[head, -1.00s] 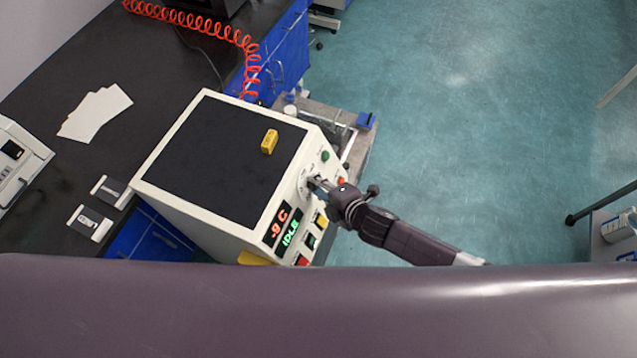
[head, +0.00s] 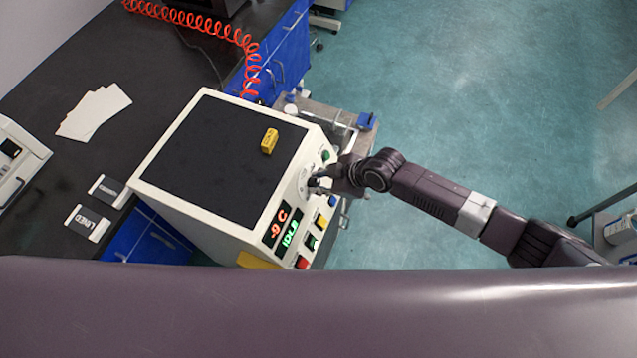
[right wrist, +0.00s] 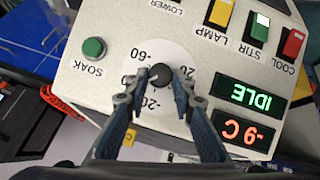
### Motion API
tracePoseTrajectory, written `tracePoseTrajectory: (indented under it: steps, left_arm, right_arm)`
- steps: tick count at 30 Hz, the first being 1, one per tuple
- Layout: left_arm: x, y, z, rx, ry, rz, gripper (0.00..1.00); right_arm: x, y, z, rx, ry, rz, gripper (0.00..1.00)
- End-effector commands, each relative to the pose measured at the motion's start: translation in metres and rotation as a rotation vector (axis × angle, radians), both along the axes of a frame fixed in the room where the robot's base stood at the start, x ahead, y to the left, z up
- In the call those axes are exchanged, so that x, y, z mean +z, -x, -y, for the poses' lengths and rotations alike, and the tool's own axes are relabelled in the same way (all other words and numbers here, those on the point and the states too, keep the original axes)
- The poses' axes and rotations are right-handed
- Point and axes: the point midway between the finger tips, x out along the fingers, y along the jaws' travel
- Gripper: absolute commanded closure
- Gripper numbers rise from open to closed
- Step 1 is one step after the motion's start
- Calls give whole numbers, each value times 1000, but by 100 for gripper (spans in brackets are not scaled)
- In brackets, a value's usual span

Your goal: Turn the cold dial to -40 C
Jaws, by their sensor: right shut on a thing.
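The cold dial is a small dark knob (right wrist: 160,75) on a round white scale plate (right wrist: 155,55) on the sloped front of a cream machine (head: 190,232). The scale shows marks such as -60, -20 and 20; I cannot read the knob's pointer. My right gripper (right wrist: 160,82) is shut on the knob, one finger on each side. In the head view, the right gripper (head: 318,183) is at the panel and hides much of the dial. The red display (right wrist: 246,130) reads -9 C, and the green display (right wrist: 250,97) reads IDLE. My left gripper is not in view.
A green SOAK button (right wrist: 93,47) sits beside the dial. LAMP, STIR and COOL buttons in yellow, green and red (right wrist: 292,44) line the panel. A yellow block (head: 269,141) rests on the machine's black top. White cards (head: 93,112) lie on the dark bench. Open floor is right.

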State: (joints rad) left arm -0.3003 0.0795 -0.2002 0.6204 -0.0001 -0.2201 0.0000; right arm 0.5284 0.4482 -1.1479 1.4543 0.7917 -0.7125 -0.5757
Motion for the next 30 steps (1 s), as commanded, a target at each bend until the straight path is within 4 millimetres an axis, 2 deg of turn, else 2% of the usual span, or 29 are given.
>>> tracePoseTrajectory:
  steps: [12,28,29,30]
  left_arm:
    - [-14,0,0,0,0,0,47]
    - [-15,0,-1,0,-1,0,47]
    - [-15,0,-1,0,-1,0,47]
    - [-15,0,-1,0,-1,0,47]
  right_arm:
    - [-2,-2,2,-87,-60,-154,100]
    - [-2,-2,3,-96,-67,-174,100]
    - [-2,-2,3,-96,-67,-174,76]
    - [-2,-2,3,-96,-67,-174,71]
